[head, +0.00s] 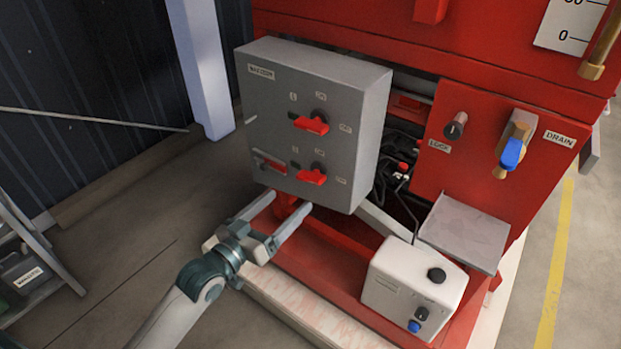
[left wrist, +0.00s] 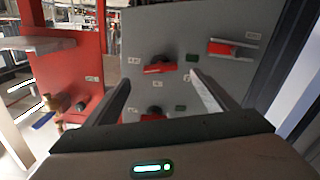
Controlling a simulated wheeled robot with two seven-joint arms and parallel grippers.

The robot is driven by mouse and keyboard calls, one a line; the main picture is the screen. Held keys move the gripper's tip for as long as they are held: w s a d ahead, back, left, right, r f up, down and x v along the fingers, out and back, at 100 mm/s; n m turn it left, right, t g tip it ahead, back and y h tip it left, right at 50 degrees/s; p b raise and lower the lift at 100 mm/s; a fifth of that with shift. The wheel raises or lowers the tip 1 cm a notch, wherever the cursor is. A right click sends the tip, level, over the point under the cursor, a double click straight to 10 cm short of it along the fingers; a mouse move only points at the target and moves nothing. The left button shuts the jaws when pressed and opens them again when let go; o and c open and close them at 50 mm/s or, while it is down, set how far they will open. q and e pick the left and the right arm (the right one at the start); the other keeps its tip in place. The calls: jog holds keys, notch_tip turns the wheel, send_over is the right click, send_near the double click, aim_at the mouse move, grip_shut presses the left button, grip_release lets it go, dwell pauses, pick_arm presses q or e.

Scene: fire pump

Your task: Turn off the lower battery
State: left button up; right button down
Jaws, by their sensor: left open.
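A grey control box (head: 330,85) carries an upper red switch handle (head: 311,124) and a lower red switch handle (head: 312,177). Another red handle (head: 272,165) sits at its lower left. My left gripper (head: 288,204) is open and empty, its two fingers pointing at the box's lower edge, below the lower red switch. The left wrist view appears upside down; there the lower switch (left wrist: 160,68) lies between and beyond the open fingers, apart from them. The upper switch (left wrist: 152,117) is partly hidden behind the gripper body. My right gripper is not in view.
A red frame panel (head: 470,130) with a black knob and a blue-handled drain valve (head: 512,153) stands right of the box. A white unit (head: 412,290) sits low in front. The floor left of the box is clear.

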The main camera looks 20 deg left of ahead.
aim_at(308, 182)
pick_arm(q)
jog(key=x, duration=0.9)
jog(key=shift+w+d+p, duration=0.1)
jog(key=shift+w+p, duration=0.2)
jog(key=shift+p, duration=0.1)
jog(key=shift+w+d, duration=0.2)
jog(key=shift+w, duration=0.35)
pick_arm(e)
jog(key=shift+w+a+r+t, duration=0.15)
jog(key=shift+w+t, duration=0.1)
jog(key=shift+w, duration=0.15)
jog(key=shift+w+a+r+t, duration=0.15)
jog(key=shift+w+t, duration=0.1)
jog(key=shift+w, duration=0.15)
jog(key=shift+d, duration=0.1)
